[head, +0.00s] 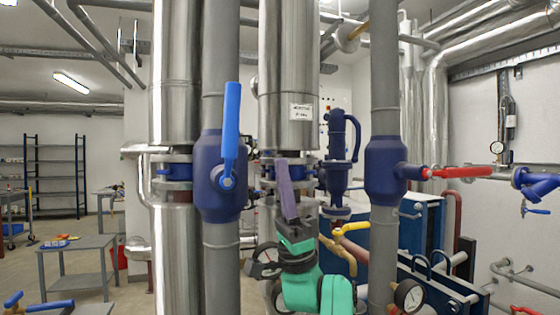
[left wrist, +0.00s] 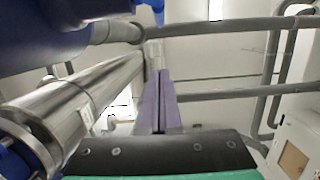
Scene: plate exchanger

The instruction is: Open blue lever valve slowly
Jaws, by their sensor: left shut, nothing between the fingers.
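The blue lever (head: 231,125) stands upright, almost in line with the grey vertical pipe, on a dark blue valve body (head: 212,180). Its lower end is at the pivot bolt (head: 227,183). My left gripper (head: 281,161) is to the right of the lever, apart from it, with its purple fingers pointing up and together. In the left wrist view the fingers (left wrist: 160,72) are shut with nothing between them. A bright blue piece (left wrist: 150,7) at the top edge there may be part of the lever; most of it is cut off. My right gripper is out of view.
A second valve with a red lever (head: 465,172) sits on the grey pipe at right. A yellow handle (head: 351,228) and a pressure gauge (head: 408,296) are near my left arm. Shiny steel pipes (head: 288,80) stand behind. Shelves (head: 55,165) and a grey table (head: 75,243) are at left.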

